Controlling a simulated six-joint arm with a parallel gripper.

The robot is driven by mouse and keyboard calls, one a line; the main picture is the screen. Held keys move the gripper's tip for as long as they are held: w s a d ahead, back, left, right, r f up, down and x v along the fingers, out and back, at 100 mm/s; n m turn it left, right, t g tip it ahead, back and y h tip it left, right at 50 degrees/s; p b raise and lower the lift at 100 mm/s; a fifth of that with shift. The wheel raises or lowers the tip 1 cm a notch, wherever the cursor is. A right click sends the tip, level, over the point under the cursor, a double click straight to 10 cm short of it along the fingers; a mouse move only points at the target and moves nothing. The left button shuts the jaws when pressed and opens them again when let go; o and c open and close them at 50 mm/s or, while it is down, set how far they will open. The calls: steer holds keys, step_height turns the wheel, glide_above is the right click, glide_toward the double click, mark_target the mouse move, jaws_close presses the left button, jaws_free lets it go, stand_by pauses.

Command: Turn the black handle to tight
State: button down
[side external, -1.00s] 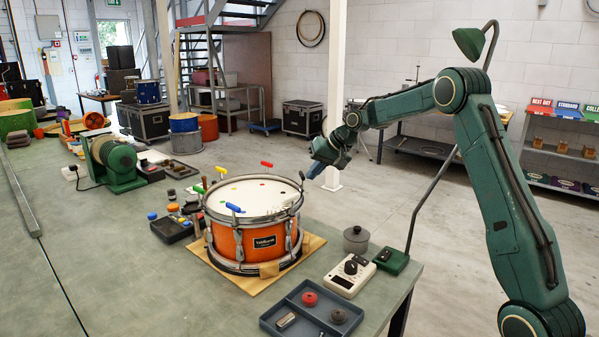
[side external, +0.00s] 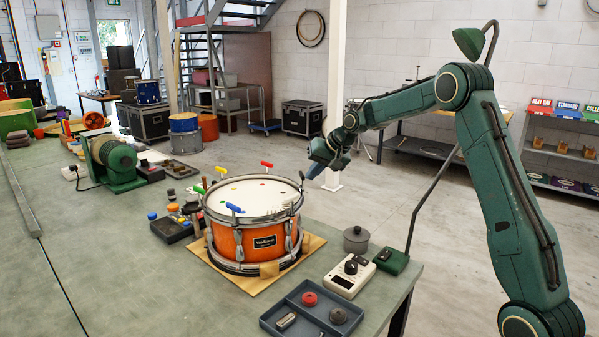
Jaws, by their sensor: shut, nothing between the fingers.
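The orange drum (side external: 233,243) stands on a wooden board on the bench, with small coloured key handles around its rim. A small dark upright handle (side external: 301,180) is at the drum's right rim and seems to be the black handle; its exact angle is too small to tell. My gripper (side external: 309,174) is shut and empty, pointing down and left just to the right of this handle. I cannot tell whether its fingertips touch the handle. Red (side external: 266,164), yellow (side external: 221,170) and blue (side external: 235,208) handles show at other places on the rim.
A beige meter with a black knob (side external: 350,274), a grey lidded pot (side external: 356,239) and a tray (side external: 281,317) with small parts stand right and in front of the drum. A green motor-like machine (side external: 118,160) is at the back left. The left bench is mostly clear.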

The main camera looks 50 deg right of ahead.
mark_target(303, 177)
steer(key=shift+w+a+m+h, duration=0.1)
steer(key=shift+a+m+h, duration=0.4)
steer(key=shift+m, duration=0.35)
steer(key=shift+a+m+h, duration=0.4)
steer(key=shift+m+h, duration=0.2)
steer(key=shift+m, duration=0.25)
steer(key=shift+w+a+m+g+h, duration=0.15)
steer(key=shift+a+m+g+h, duration=0.15)
steer(key=shift+m+h, duration=0.45)
steer(key=shift+w+a+m+g+h, duration=0.1)
steer(key=shift+a+m+g+h, duration=0.2)
steer(key=shift+m, duration=0.75)
steer(key=shift+w+a, duration=0.1)
steer(key=shift+a, duration=0.05)
stand_by(0.4)
steer(key=shift+d, duration=0.2)
stand_by(0.3)
steer(key=shift+w+d+r, duration=0.1)
steer(key=shift+w+d, duration=0.05)
steer(key=shift+d, duration=0.75)
steer(key=shift+d, duration=0.1)
